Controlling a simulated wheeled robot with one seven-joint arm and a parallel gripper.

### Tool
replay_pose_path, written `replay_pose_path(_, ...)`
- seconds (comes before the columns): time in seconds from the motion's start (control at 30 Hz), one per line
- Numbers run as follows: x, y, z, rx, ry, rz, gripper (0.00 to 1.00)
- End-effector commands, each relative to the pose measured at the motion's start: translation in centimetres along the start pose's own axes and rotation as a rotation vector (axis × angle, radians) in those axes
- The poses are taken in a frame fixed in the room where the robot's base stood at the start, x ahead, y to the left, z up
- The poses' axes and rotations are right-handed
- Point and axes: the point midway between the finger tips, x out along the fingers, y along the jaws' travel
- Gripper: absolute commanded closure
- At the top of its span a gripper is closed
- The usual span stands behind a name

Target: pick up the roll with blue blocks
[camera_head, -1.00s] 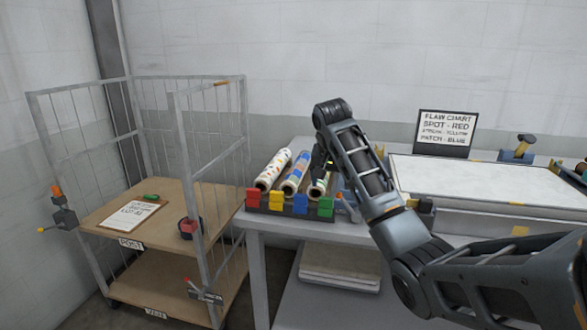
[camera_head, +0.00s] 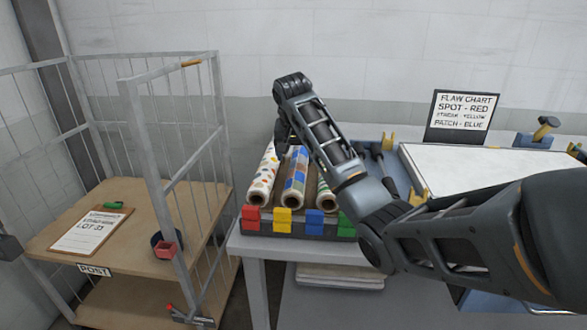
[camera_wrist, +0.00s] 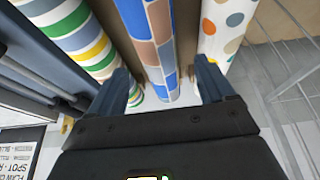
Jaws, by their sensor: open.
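The roll with blue blocks (camera_head: 296,176) lies in the middle of three rolls in a rack (camera_head: 268,226) on the grey table, with blue and brown blocks on white. In the wrist view the same roll (camera_wrist: 154,42) runs between the two dark fingers of my gripper (camera_wrist: 163,86). The fingers are apart, one on each side of the roll, and hold nothing. I cannot tell how far they reach down beside it. In the head view my gripper (camera_head: 284,132) is above the rolls' far ends, partly hidden by my arm.
A spotted roll (camera_head: 264,174) lies close on the left, a striped roll (camera_head: 327,198) close on the right, partly behind my arm. Coloured blocks line the rack's front. A wire cart (camera_head: 150,220) stands left; a flaw chart (camera_head: 461,113) and white panel (camera_head: 490,166) are right.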

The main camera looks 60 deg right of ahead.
Motion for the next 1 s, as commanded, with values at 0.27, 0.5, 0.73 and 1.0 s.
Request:
replay_pose_path(0.27, 3.1, 0.4, 0.0, 0.0, -0.003, 0.002, 0.18)
replay_pose_path(0.5, 5.9, 0.4, 0.0, -0.001, -0.001, 0.001, 0.18)
replay_pose_path(0.73, 6.2, 0.3, 0.1, -0.001, 0.0, 0.0, 0.18)
replay_pose_path(1.0, 6.2, 0.3, 0.0, -0.001, 0.0, 0.0, 0.4)
